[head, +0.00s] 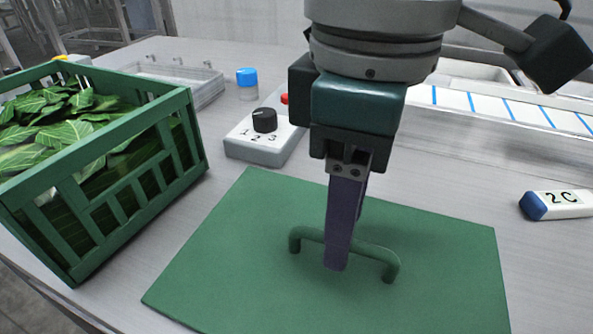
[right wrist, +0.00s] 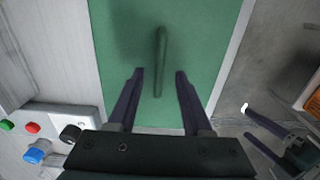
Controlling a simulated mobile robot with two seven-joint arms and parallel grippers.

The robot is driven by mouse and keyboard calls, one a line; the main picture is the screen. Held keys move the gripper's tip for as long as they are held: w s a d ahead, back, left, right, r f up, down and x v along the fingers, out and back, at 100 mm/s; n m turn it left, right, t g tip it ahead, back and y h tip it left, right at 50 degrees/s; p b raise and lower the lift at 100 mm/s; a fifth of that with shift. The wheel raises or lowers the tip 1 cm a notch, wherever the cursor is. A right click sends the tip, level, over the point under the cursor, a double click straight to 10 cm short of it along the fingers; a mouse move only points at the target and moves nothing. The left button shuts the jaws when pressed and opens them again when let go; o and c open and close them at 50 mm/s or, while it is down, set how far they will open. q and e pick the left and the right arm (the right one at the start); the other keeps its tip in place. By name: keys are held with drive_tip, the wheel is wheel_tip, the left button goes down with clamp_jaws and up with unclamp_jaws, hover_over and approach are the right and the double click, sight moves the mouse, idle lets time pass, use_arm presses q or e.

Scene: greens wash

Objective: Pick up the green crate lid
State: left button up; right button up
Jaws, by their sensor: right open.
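The green crate lid (head: 230,250) lies flat on the grey table, with a raised bar handle (head: 375,253) in its middle. My right gripper (head: 340,262) points down over the lid, with its fingers at the handle in the head view. In the right wrist view the lid (right wrist: 205,40) fills the middle. Its handle (right wrist: 161,50) runs lengthwise, in line with the gap between the open fingers of my right gripper (right wrist: 160,78). The gap looks empty up to the handle's near end. Whether the fingers touch the lid I cannot tell. My left gripper does not show in the head view.
A green crate (head: 150,150) of leafy greens stands left of the lid. Behind the lid are a control box (head: 262,150) with a dial, a blue-capped jar (head: 247,82) and a clear tray (head: 185,80). A block marked 2C (head: 560,204) lies at right.

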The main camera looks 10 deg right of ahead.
wheel_tip(320, 180, down, 4)
drive_tip(key=shift+d+r+b, duration=0.1)
drive_tip(key=shift+r+b, duration=0.1)
drive_tip(key=shift+b, duration=0.1)
drive_tip(key=shift+c, duration=0.2)
clamp_jaws()
drive_tip(key=shift+r, duration=0.1)
idle(1.0)
